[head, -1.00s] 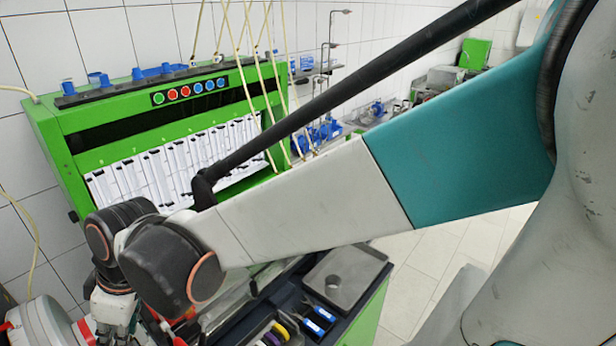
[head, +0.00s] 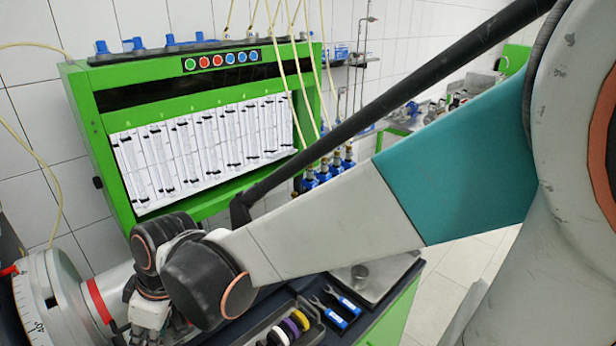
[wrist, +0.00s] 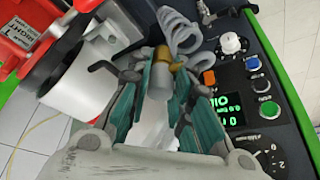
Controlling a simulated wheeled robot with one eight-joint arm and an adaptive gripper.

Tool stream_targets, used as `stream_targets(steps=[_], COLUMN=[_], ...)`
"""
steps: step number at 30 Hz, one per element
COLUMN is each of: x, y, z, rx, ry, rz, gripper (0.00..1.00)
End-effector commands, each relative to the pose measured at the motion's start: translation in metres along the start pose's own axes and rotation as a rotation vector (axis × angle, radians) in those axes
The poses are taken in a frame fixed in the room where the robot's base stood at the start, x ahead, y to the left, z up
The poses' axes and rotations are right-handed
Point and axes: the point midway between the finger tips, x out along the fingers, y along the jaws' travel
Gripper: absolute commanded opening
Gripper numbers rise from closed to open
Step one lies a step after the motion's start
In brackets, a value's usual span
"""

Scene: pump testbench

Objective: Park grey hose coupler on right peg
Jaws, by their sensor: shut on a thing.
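In the wrist view, the grey hose coupler (wrist: 158,82), a short cylinder with a brass-coloured fitting (wrist: 164,56) at its far end, sits between the teal fingers of my gripper (wrist: 160,95). The gripper is shut on it. A grey coiled hose (wrist: 186,38) lies just beyond the fitting. In the head view, my gripper (head: 150,325) shows only partly at the bottom left, and the coupler is hidden there. I cannot make out the right peg in either view.
A control panel with a blue button (wrist: 252,63), a green button (wrist: 266,111) and a green display (wrist: 226,108) is close right of the gripper. A white cylinder (wrist: 75,85) is close left. A green test bench (head: 205,195) stands behind; a tool tray (head: 290,328) lies right.

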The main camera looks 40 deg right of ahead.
Motion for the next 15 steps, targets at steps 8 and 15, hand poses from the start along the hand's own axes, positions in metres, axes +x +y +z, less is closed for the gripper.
stream_targets(steps=[8, 15], x=[0.044, 0.076], y=[0.002, 0.002], z=[0.018, 0.032], rx=[0.003, 0.004], ry=[0.0, 0.0], rz=[-0.001, -0.003], gripper=[0.0, 0.0])
